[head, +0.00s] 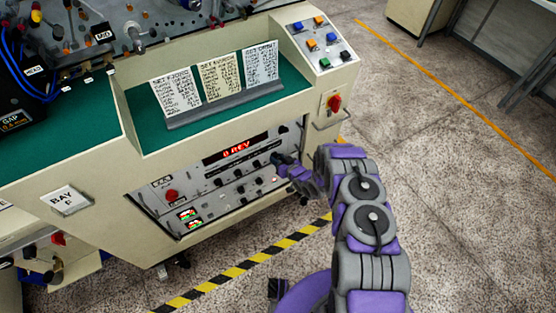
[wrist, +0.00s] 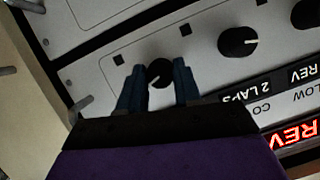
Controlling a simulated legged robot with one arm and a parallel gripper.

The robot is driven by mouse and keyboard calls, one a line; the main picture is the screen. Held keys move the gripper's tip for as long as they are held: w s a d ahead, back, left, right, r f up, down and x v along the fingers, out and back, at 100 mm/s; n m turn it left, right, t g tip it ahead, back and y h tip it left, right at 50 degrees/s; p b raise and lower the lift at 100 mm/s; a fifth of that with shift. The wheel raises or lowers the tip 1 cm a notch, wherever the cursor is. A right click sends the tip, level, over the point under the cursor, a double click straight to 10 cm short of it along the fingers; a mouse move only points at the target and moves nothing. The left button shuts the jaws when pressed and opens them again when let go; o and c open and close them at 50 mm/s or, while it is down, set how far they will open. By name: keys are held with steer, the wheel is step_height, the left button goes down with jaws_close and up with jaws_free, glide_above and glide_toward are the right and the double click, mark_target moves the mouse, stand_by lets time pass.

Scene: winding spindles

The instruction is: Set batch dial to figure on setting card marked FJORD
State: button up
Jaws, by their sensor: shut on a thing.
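Three setting cards lean on a grey stand on the green bench top. The left card (head: 174,92) appears headed SET FJORD; its lines are too small to read. My gripper (head: 281,160) is at the upper right of the control panel (head: 150,197). In the wrist view my gripper (wrist: 158,75) is shut on a round black dial (wrist: 160,72) with a white pointer line, one finger on each side. The pointer slants to the lower left in that view. I cannot read a label or figures for this dial, so I cannot tell whether it is the batch dial.
A red display (head: 236,147) seems to read 0 REV. Another black dial (wrist: 238,41) sits beside the held one. A red knob (head: 172,195) is at the panel's left. A red switch (head: 334,103) and a handle are on the cabinet's right.

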steer(key=shift+m, duration=0.3)
steer(key=shift+y, duration=0.3)
steer(key=o, duration=1)
steer(key=shift+o, duration=0.2)
steer(key=p+v, duration=0.4)
steer(key=v, duration=1.3)
steer(key=shift+d+r, duration=0.15)
steer(key=shift+d, duration=0.05)
steer(key=shift+w, duration=0.15)
